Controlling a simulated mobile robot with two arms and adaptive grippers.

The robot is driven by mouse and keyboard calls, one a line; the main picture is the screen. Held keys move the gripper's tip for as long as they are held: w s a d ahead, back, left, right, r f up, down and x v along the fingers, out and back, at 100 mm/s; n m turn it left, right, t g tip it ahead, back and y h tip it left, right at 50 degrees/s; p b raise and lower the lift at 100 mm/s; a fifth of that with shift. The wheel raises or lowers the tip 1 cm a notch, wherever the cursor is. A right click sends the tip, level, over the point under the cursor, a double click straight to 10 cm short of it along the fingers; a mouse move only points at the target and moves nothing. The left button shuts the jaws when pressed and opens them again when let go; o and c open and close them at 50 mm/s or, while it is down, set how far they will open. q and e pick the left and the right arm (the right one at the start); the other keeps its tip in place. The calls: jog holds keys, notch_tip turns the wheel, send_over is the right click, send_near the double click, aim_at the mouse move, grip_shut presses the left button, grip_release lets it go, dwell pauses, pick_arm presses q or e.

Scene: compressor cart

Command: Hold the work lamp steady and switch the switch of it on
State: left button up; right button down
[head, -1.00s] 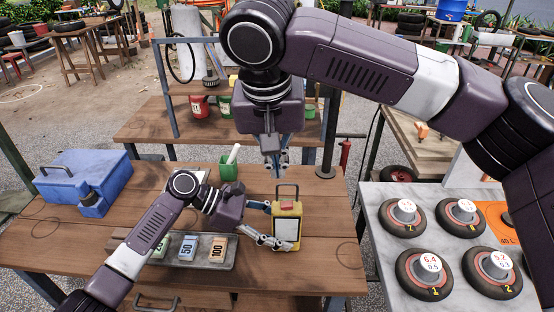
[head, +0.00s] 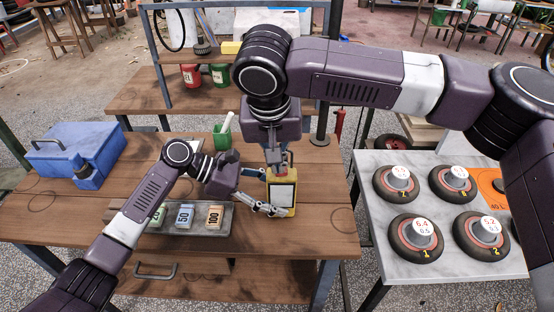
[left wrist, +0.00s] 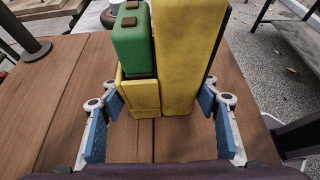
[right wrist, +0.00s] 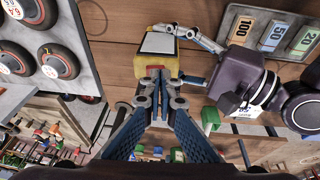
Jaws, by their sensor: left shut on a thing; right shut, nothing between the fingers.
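The yellow work lamp (head: 284,196) stands on the wooden bench with its pale panel facing the head camera. My left gripper (head: 267,192) is shut around the lamp body from the left. The left wrist view shows its blue finger pads on either side of the yellow lamp (left wrist: 180,60), with a green block (left wrist: 131,40) on it. My right gripper (head: 276,165) points down at the lamp's top, fingers shut and empty. In the right wrist view its fingertips (right wrist: 162,84) are at the red switch (right wrist: 154,71); whether they touch is unclear. The switch's position is hidden.
A tray (head: 226,228) with numbered blocks lies left of the lamp. A marble-topped table (head: 375,240) with several wheels is to the right. The bench's right end is clear.

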jog(key=shift+s+a+f, duration=0.1)
jog(key=shift+a+f, duration=0.05)
jog(key=shift+f, duration=0.4)
jog(key=shift+r, duration=0.15)
pick_arm(q)
jog(key=shift+s, duration=0.1)
pick_arm(e)
jog(key=shift+d, duration=1)
pick_arm(q)
jog(key=shift+a, duration=0.1)
